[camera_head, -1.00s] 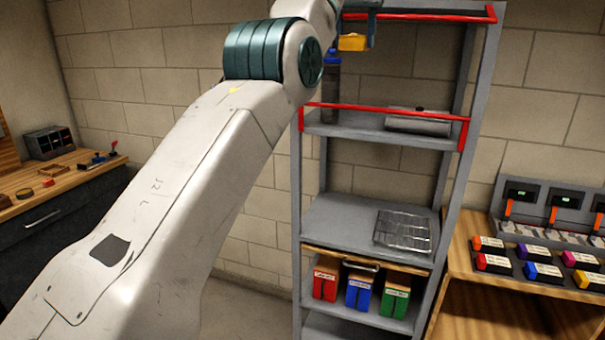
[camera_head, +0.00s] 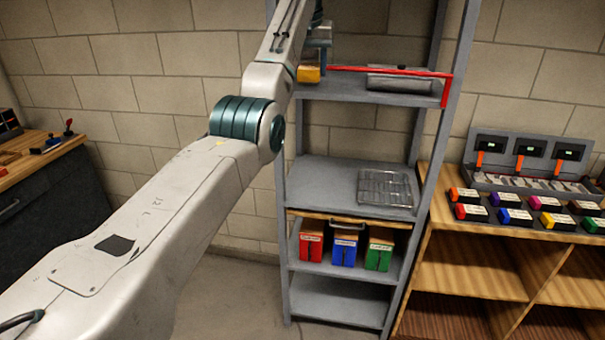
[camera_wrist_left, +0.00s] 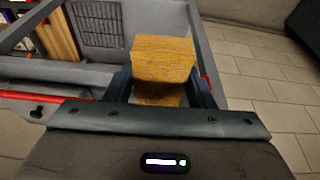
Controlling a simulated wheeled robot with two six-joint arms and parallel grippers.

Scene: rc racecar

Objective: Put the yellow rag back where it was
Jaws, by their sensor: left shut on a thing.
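The yellow rag (camera_head: 309,74) is a folded block in my left gripper (camera_head: 313,62), at the left end of the shelf with the red rail. The left wrist view shows the rag (camera_wrist_left: 164,58) clamped between the two dark fingers, sticking out past them. My left gripper is shut on it. In the head view the rag is near the height of that shelf board (camera_head: 390,97); I cannot tell whether it touches the board. My right gripper is not in view.
A wooden workbench (camera_head: 470,250) stands to the right.

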